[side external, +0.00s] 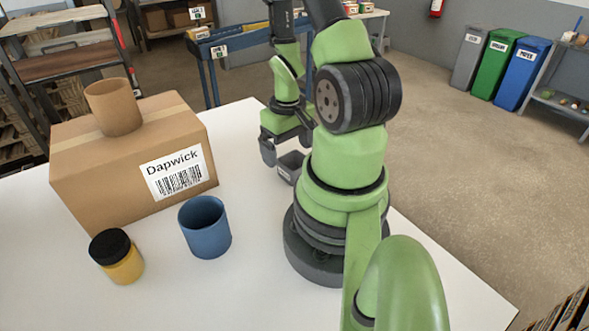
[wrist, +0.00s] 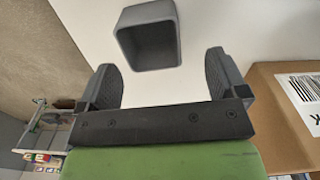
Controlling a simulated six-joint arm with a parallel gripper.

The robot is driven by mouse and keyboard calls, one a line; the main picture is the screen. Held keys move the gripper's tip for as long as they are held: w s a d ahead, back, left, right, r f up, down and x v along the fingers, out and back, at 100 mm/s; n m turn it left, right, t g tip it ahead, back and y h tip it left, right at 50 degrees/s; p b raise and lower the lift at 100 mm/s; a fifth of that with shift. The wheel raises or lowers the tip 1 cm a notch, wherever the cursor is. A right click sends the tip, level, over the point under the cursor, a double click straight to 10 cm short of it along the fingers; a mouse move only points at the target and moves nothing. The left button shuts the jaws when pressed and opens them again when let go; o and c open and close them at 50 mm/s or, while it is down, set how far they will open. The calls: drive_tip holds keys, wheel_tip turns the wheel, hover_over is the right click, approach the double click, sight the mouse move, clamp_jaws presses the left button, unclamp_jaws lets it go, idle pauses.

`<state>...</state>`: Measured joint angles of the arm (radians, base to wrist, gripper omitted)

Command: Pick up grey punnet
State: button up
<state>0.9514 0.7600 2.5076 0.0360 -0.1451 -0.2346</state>
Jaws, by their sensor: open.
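The grey punnet (side external: 287,170) is a small square open tub on the white table, partly hidden behind my arm in the side view. In the wrist view the punnet (wrist: 127,38) shows its open top, at the top middle of the picture. My gripper (side external: 287,150) is open and empty, with its fingers pointing down near the punnet. In the wrist view the gripper (wrist: 161,62) has its two fingers wide apart, and the punnet lies just beyond the tips, towards the middle of the gap. No contact shows.
A cardboard box labelled Dapwick (side external: 110,170) stands on the white table (side external: 255,285), with a brown cup (side external: 114,108) on top. A blue cup (side external: 206,230) and a yellow jar with a black lid (side external: 118,258) stand in front. The table around the punnet looks clear.

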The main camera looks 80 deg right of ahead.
sight(291, 163)
drive_tip(key=shift+s+d+f, duration=0.1)
drive_tip(key=shift+d+f, duration=0.05)
drive_tip(key=shift+f, duration=1.1)
drive_tip(key=shift+s+d+f, duration=0.1)
drive_tip(key=shift+f, duration=1.1)
drive_tip(key=c, duration=1)
drive_tip(key=shift+r, duration=0.1)
